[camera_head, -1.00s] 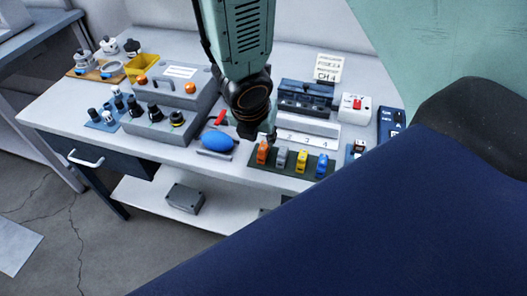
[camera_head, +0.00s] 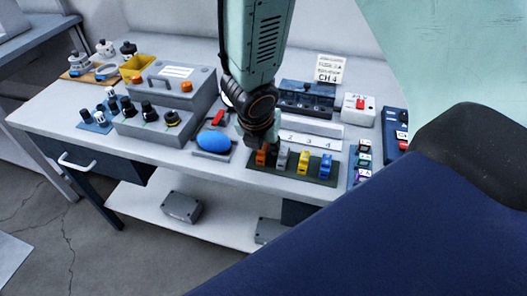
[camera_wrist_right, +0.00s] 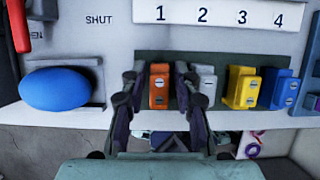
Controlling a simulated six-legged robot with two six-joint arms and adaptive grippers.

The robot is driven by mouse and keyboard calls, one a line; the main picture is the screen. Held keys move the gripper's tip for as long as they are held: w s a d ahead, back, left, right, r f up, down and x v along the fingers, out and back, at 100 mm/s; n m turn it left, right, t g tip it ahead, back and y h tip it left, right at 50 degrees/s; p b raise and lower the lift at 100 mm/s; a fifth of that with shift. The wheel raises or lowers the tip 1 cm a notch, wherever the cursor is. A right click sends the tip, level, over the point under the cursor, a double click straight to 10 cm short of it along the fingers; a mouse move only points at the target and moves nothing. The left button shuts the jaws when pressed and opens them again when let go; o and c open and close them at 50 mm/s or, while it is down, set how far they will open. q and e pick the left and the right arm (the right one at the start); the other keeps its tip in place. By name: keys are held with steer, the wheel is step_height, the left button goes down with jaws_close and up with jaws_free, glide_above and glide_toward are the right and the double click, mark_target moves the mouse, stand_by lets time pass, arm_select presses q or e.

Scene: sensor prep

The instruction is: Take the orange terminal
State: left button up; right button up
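The orange terminal (camera_wrist_right: 159,88) stands at the left end of a row on a dark green strip (camera_wrist_right: 220,62). In the head view the orange terminal (camera_head: 261,158) is partly covered by my right gripper (camera_head: 264,143). In the right wrist view my right gripper (camera_wrist_right: 158,78) is open, with one finger on each side of the orange terminal and narrow gaps showing. A grey terminal (camera_wrist_right: 206,84) stands close beside the right finger. A yellow terminal (camera_wrist_right: 241,88) and a blue terminal (camera_wrist_right: 278,88) follow to the right. My left gripper is not in view.
A blue oval knob (camera_wrist_right: 55,88) lies left of the terminals. A numbered white strip (camera_wrist_right: 220,14) runs behind them. Grey control boxes (camera_head: 165,120) stand left on the table. A small rack of labelled pieces (camera_head: 362,160) stands right of the green strip.

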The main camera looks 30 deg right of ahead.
jaws_close()
steer(key=shift+r, duration=0.1)
step_height(320, 180, up, 10)
steer(key=p, duration=0.7)
steer(key=shift+c, duration=1.6)
jaws_free()
jaws_close()
